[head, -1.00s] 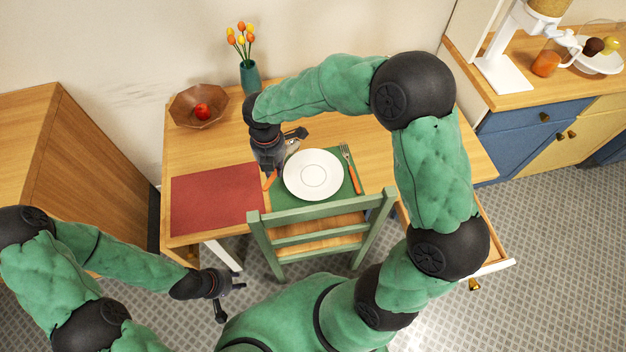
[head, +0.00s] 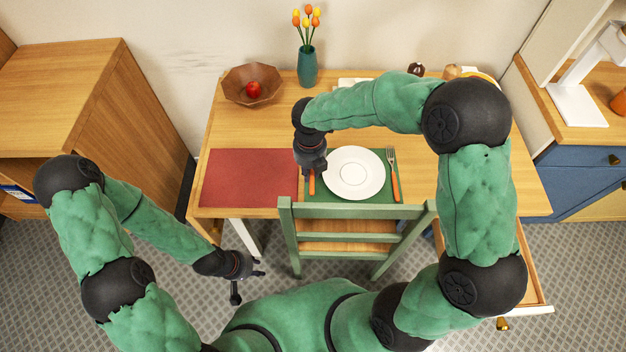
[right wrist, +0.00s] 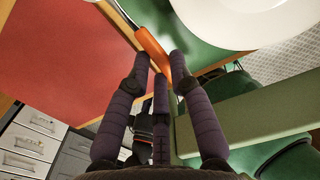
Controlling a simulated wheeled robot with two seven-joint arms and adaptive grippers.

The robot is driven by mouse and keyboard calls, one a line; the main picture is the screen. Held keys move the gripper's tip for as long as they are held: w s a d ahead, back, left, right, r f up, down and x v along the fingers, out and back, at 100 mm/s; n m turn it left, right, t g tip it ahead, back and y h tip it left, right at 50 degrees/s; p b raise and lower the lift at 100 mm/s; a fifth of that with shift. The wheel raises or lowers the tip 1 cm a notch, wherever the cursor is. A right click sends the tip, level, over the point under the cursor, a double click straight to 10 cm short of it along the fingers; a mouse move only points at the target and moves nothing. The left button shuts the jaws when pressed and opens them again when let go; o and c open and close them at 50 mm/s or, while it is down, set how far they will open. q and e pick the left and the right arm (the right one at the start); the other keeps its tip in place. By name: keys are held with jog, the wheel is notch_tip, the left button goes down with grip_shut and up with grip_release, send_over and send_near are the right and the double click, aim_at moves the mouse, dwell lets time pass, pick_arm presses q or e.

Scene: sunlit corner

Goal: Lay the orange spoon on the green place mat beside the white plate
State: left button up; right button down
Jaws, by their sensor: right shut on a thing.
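The orange spoon (right wrist: 151,48) is between the fingertips of my right gripper (right wrist: 160,62), which is shut on its handle. In the head view my right gripper (head: 312,168) is just left of the white plate (head: 353,173), and the orange handle shows below it at the left edge of the green place mat (head: 376,194). The spoon's metal end runs out of the top of the right wrist view. I cannot tell whether the spoon touches the mat. My left gripper (head: 250,278) is open and empty, low beside the table.
A fork (head: 394,178) with an orange handle lies right of the plate. A red mat (head: 247,178) lies to the left. A green chair (head: 350,230) stands at the front edge. A bowl (head: 250,86) with a red fruit and a vase (head: 308,68) stand at the back.

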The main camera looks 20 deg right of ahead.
notch_tip(320, 180, down, 5)
jog(key=shift+r+b, duration=0.2)
jog(key=shift+b, duration=0.8)
jog(key=shift+f, duration=0.15)
jog(key=c, duration=1.1)
grip_release()
notch_tip(320, 180, up, 12)
jog(key=p, duration=0.5)
jog(key=shift+r, duration=0.2)
